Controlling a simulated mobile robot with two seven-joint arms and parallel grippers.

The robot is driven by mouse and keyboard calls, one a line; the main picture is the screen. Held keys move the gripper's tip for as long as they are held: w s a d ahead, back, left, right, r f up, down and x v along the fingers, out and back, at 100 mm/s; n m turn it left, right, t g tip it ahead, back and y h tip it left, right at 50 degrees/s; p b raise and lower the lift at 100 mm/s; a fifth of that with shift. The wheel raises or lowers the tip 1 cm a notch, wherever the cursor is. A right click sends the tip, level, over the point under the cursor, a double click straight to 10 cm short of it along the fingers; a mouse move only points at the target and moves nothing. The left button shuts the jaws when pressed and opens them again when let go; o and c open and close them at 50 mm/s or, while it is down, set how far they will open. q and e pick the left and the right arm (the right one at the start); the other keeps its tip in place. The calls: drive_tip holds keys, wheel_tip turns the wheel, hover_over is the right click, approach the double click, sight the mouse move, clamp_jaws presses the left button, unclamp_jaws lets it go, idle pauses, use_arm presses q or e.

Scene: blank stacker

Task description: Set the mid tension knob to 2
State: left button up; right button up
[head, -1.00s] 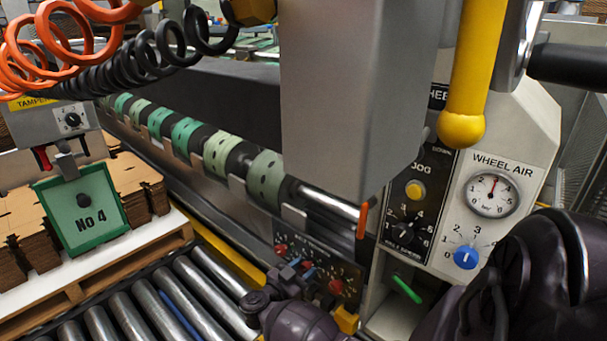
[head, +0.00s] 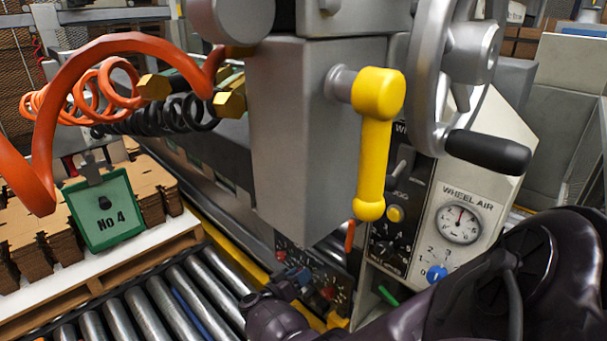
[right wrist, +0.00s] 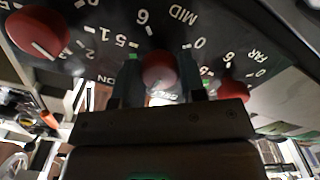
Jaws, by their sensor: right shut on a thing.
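The mid tension knob (right wrist: 158,68) is a red knob under the MID lettering in the right wrist view, where the panel's numbers appear turned over. My right gripper (right wrist: 160,82) has a finger on each side of this knob and is shut on it. The knob's pointer is too unclear to read its setting. In the head view, my right gripper (head: 297,277) is at the dark tension panel (head: 337,283), low in the middle. My arm and gripper hide part of the panel. My left gripper is not in view.
Other red knobs stand close by, one at the left (right wrist: 38,33) and the far knob (right wrist: 232,90) at the right. A yellow handle (head: 373,160) and a grey housing (head: 300,130) overhang the panel. The wheel air panel (head: 455,225) is to the right, rollers (head: 205,285) to the left.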

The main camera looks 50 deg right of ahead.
drive_tip(key=n+p, duration=0.1)
drive_tip(key=n, duration=0.8)
drive_tip(key=shift+f, duration=0.1)
idle(0.4)
drive_tip(key=o, duration=0.9)
